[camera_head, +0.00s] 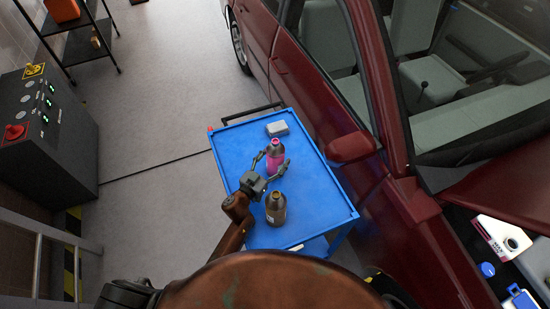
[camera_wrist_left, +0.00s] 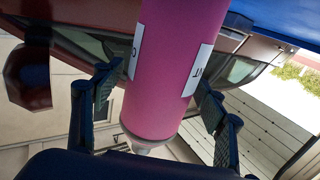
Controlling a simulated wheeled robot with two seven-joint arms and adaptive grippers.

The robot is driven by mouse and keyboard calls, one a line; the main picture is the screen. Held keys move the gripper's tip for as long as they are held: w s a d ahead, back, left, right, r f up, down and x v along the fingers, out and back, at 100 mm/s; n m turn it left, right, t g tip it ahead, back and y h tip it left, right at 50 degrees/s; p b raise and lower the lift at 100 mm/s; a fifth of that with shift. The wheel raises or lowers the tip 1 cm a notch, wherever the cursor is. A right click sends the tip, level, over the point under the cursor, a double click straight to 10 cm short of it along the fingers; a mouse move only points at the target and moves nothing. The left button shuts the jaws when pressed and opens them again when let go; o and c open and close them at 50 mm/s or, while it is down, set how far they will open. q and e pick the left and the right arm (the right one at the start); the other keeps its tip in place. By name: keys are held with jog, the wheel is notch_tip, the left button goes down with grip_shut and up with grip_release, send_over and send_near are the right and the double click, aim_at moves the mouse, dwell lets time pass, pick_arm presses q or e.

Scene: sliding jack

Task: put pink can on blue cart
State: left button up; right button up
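In the left wrist view, the can (camera_wrist_left: 170,65), with white labels, lies between the two finger pads (camera_wrist_left: 160,95). Narrow gaps seem to show beside it, so the fingers look open around it. My right gripper is not in view.
A brown bottle (camera_head: 276,208) stands on the cart close to my left gripper. A pale grey block (camera_head: 277,129) lies near the cart's far end. A dark red car (camera_head: 350,147) is close along the right. A control cabinet (camera_head: 45,130) stands left, with clear floor between.

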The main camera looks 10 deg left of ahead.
pick_arm(q)
jog(key=v, duration=1.2)
jog(key=shift+p, duration=0.35)
jog(key=shift+a+r, duration=0.1)
jog(key=shift+a, duration=0.05)
